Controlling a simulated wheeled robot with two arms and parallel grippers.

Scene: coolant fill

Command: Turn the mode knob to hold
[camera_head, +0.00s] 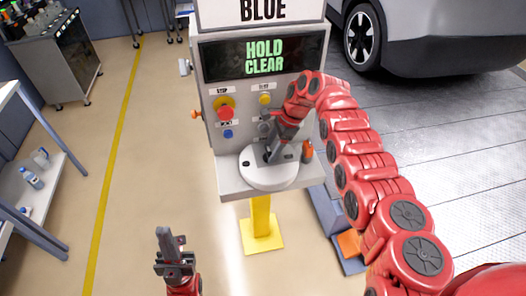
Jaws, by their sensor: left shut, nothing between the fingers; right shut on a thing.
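The control panel (204,98) stands ahead, with a lit display (264,56) reading HOLD CLEAR. A small grey knob-like part (264,128) sits below the yellow button, partly hidden by my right gripper; I cannot read its label or setting. My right gripper (271,157) reaches down over the white round disc (262,181) on the panel's ledge. It is shut on a small dark piece at the disc, mostly hidden by the fingers. My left gripper (165,240) is shut and empty, low in front and away from the panel.
The panel has a red stop button (225,113), a yellow button (264,99) and a blue button (228,134). A shelf (45,178) with bottles is at left. A car (440,35) is behind right.

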